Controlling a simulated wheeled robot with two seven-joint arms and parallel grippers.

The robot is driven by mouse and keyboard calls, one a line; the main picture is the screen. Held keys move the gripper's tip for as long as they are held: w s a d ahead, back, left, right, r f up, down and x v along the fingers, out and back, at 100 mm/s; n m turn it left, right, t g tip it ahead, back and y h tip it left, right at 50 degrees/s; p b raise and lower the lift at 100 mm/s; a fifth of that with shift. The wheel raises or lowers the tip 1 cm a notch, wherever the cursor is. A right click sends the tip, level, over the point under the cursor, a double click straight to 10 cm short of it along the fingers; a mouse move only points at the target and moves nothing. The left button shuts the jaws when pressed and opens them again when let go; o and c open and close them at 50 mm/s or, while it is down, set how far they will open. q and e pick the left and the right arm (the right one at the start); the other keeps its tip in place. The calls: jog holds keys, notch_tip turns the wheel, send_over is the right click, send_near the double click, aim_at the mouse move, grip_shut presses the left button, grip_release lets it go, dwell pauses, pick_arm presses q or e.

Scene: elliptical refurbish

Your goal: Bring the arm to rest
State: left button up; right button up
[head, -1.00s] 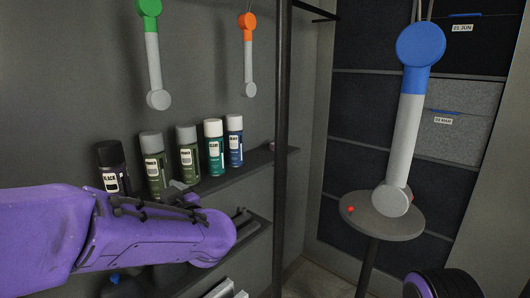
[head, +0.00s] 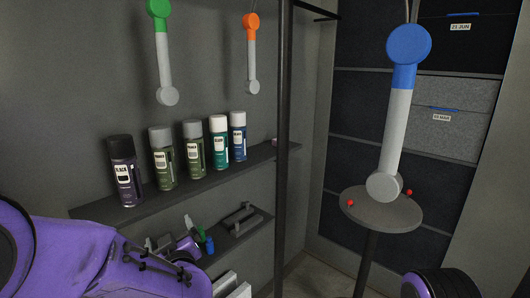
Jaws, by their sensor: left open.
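My left arm (head: 75,255), purple, comes in low at the left, in front of the shelves. My left gripper (head: 158,242) seems to be the grey, finger-like parts just beyond the forearm, by the lower shelf. It is open, partly hidden by the arm, and I see nothing held in it. A purple and black part of my right arm (head: 440,284) shows at the bottom right. My right gripper is out of view.
Spray cans (head: 193,150) line the upper shelf (head: 150,207). The lower shelf (head: 245,240) holds small items. A black post (head: 282,150) stands mid-view. A blue-topped white bar (head: 396,125) hangs before a round table (head: 410,213). Green-topped (head: 164,55) and orange-topped (head: 252,55) bars hang left.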

pick_arm(q)
jog(key=s+a+f+m+g+h, duration=0.1)
jog(key=s+a+f+g+h, duration=0.15)
jog(key=s+f, duration=0.75)
jog(key=s+a+f+m+g+h, duration=0.1)
jog(key=s+f+g+h, duration=0.15)
jog(key=f, duration=1.35)
jog(key=s+a+f+g, duration=0.1)
jog(key=s+f, duration=0.3)
jog(key=s, duration=0.4)
jog(key=s+a+f+g, duration=0.1)
jog(key=s+f+g, duration=0.2)
jog(key=s, duration=0.5)
jog(key=s+a+f+g, duration=0.1)
jog(key=s+f+g, duration=0.2)
jog(key=s+f, duration=0.2)
jog(key=s, duration=0.3)
jog(key=shift+s+a+f+m, duration=0.2)
jog(key=shift+a+f+m, duration=0.1)
jog(key=shift+a+m, duration=0.1)
